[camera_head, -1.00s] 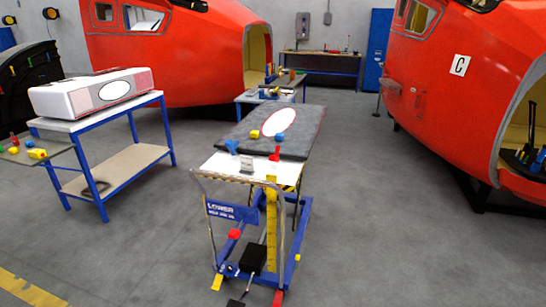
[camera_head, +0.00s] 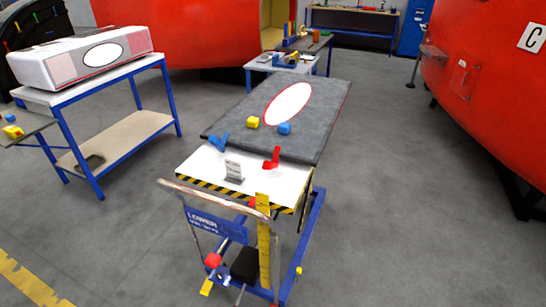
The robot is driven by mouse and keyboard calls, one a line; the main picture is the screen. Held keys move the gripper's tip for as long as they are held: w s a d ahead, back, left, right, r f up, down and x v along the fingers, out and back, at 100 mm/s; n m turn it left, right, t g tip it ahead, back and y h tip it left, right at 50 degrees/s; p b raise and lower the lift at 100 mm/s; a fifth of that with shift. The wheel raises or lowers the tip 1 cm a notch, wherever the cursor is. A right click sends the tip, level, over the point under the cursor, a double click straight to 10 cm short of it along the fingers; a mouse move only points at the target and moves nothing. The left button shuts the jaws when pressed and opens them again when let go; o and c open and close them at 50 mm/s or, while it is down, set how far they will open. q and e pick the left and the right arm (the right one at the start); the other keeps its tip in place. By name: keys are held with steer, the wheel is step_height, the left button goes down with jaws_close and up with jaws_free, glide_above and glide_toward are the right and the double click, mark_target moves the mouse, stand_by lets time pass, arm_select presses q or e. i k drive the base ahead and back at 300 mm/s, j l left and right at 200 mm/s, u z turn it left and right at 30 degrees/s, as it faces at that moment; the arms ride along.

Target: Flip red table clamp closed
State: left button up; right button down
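The red table clamp (camera_head: 272,158) is at the near right edge of the grey panel on the lift table. Its red handle sticks up above the white table top. The grey panel (camera_head: 317,132) has a white oval and lies on the lift table (camera_head: 199,170). Neither of my grippers is in view.
A push handle (camera_head: 215,198) stands at the table's near end. A blue-framed bench (camera_head: 150,127) is left. Floor right of the table is clear.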

mark_target(268, 166)
steer(key=i+l+u, duration=0.2)
steer(key=i+l, duration=0.5)
steer(key=i, duration=0.1)
